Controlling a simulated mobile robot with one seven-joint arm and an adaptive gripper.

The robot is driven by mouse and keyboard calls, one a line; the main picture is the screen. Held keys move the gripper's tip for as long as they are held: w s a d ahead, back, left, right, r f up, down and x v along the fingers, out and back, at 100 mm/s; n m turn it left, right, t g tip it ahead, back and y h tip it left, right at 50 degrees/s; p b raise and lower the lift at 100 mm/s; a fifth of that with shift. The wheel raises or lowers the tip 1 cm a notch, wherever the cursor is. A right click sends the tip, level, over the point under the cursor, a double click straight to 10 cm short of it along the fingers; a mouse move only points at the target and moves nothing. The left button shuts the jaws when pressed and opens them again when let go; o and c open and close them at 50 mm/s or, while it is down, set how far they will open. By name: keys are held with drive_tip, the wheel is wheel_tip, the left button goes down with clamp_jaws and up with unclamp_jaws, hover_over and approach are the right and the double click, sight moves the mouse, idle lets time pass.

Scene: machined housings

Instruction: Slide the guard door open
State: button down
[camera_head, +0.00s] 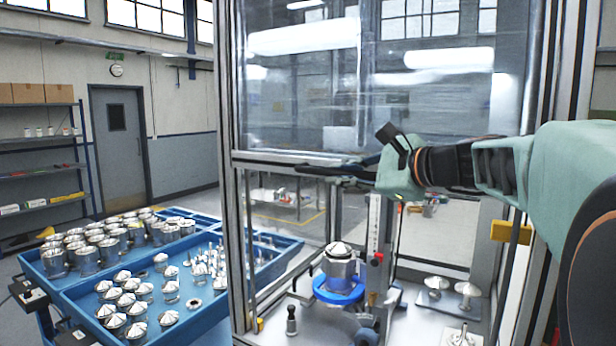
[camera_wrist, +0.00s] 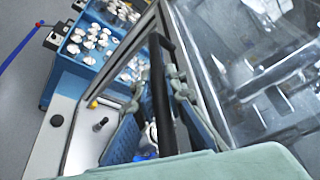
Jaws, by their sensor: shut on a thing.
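The guard door (camera_head: 300,100) is a clear panel in a metal frame. Its bottom rail (camera_head: 262,158) is at mid-height of the enclosure, with an open gap below it. A dark bar handle runs along this rail; in the wrist view the handle (camera_wrist: 160,95) is a black bar between my fingers. My gripper (camera_head: 345,172) is at the rail, and in the wrist view its fingers (camera_wrist: 161,82) are shut on the handle from both sides. In the head view the fingertips are dark against the rail, so the contact is hard to see.
Inside the enclosure stand a metal part on a blue ring (camera_head: 338,290) and a grey column with a red button (camera_head: 377,257). Blue trays (camera_head: 215,318) of machined parts stand at the left. Metal posts (camera_head: 232,215) flank the opening.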

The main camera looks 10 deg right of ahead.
drive_tip(key=c, duration=2)
unclamp_jaws()
drive_tip(key=shift+o, duration=0.2)
